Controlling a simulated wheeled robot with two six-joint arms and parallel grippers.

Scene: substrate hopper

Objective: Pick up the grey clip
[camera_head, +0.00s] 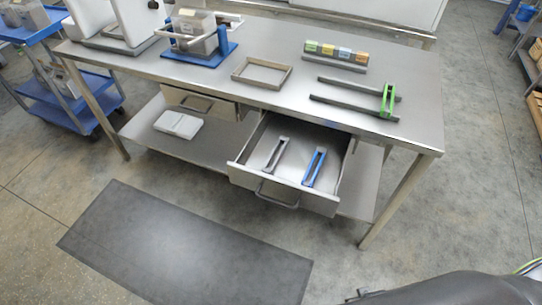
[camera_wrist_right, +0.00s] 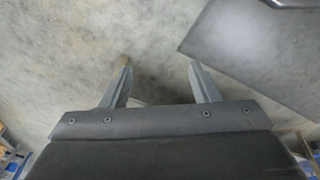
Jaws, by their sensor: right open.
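The grey clip (camera_head: 275,154) lies in the open drawer (camera_head: 240,178) under the workbench, on the left side of the drawer floor. A blue clip (camera_head: 315,167) lies to its right in the same drawer, apart from it. My right gripper (camera_wrist_right: 159,66) is open and empty above the floor in the right wrist view, with no clip between its fingers. In the head view my dark right arm shows at the bottom right, well short of the drawer. My left gripper is not in view.
A green clip (camera_head: 387,101) sits across two dark rails on the bench top (camera_head: 420,120). A block of coloured pieces (camera_head: 336,53), an empty frame (camera_head: 262,73) and a bin on a blue stand (camera_head: 198,50) are also there. A dark mat (camera_head: 185,245) lies on clear floor.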

